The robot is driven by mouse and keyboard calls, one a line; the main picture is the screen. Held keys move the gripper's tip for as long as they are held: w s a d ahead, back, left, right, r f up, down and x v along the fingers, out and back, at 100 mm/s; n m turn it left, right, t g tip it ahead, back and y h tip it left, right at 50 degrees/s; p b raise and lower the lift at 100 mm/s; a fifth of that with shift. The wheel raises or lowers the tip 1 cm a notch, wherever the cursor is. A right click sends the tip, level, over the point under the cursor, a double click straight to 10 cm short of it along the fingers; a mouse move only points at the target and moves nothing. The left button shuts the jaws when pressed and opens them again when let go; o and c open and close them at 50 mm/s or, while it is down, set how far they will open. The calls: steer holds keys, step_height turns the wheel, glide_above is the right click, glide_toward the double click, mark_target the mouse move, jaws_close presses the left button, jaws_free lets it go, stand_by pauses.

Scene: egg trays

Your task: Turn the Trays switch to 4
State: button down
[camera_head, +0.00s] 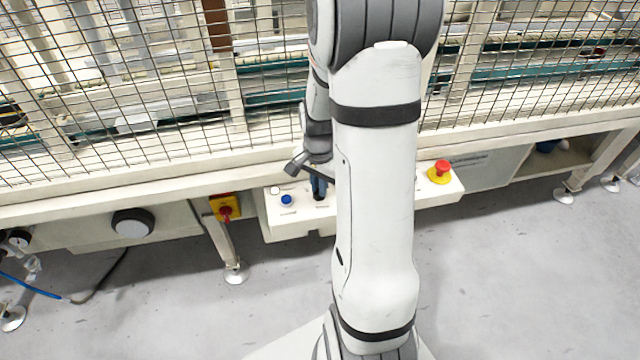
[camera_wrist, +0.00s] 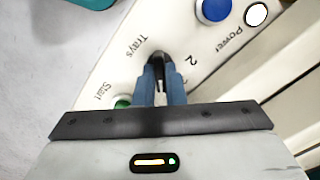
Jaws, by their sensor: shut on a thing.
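The Trays switch (camera_wrist: 158,58) is a small black knob on a white control panel (camera_wrist: 118,62). The label "Trays" is printed beside it and a "2" shows on its other side; no "4" is visible. My gripper (camera_wrist: 159,74) has its two blue fingers closed around the knob, hiding much of it, so its setting cannot be read. In the head view my gripper (camera_head: 319,188) reaches down to the panel (camera_head: 290,222), partly behind my arm, and the switch shows only as a dark spot between other parts.
A blue button (camera_wrist: 213,10) and a white button (camera_wrist: 256,14) marked "Power" sit near the switch. A green Start button (camera_wrist: 123,102) is partly hidden by my gripper. A red emergency stop (camera_head: 440,170) is on the panel's right. A wire mesh fence (camera_head: 270,100) rises behind.

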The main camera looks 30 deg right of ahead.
steer(key=c, duration=1.5)
jaws_free()
steer(key=shift+r, duration=0.1)
step_height(320, 180, up, 7)
steer(key=shift+p, duration=0.75)
steer(key=shift+r, duration=0.35)
